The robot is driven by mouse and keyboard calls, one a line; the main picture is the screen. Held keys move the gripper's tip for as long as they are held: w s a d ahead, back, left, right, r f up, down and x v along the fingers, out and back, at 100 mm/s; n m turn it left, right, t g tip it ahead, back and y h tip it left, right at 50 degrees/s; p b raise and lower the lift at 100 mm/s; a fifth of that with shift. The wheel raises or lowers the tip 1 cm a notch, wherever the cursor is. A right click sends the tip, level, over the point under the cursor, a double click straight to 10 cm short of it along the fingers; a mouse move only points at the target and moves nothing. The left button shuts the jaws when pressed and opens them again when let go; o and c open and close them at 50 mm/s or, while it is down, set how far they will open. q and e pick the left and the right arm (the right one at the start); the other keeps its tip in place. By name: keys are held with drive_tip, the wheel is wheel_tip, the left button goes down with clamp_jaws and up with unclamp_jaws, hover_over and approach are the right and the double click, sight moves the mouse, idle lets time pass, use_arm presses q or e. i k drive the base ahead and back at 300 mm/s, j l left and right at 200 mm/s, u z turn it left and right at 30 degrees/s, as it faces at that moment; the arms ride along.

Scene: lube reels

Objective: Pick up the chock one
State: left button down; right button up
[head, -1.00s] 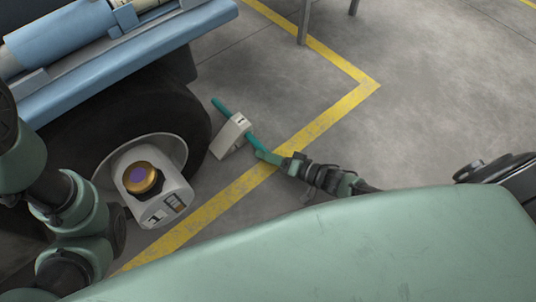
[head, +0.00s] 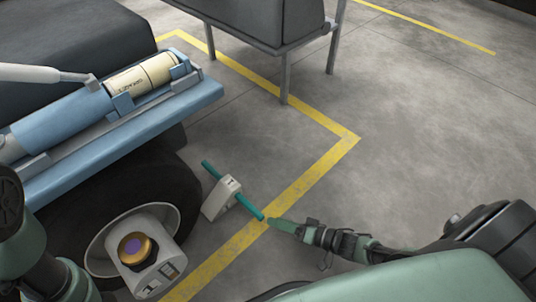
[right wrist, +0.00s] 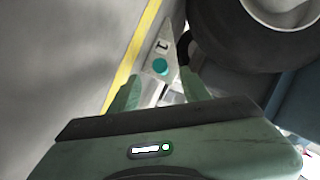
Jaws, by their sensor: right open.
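Chock one (head: 222,197) is a pale wedge marked 1, with a teal rod through it. It sits on the floor beside the tyre in the head view. The right wrist view shows the chock (right wrist: 163,47) ahead, with the round teal rod end (right wrist: 160,67) between the fingers. My right gripper (head: 272,223) is open, at the near end of the rod; whether it touches cannot be told. Its fingers also show in the right wrist view (right wrist: 158,82), apart and with nothing clamped. My left arm shows at the left edge, but its gripper is out of view.
A black tyre (head: 165,190) stands left of the chock, under a blue vehicle frame (head: 130,134). A white unit (head: 146,270) with a gold cap is near the wheel hub. A yellow line (head: 305,178) crosses the floor. Floor to the right is clear; a legged stand (head: 284,85) is behind.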

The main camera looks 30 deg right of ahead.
sight(228, 192)
drive_tip(key=k+l, duration=0.8)
drive_tip(key=l, duration=0.15)
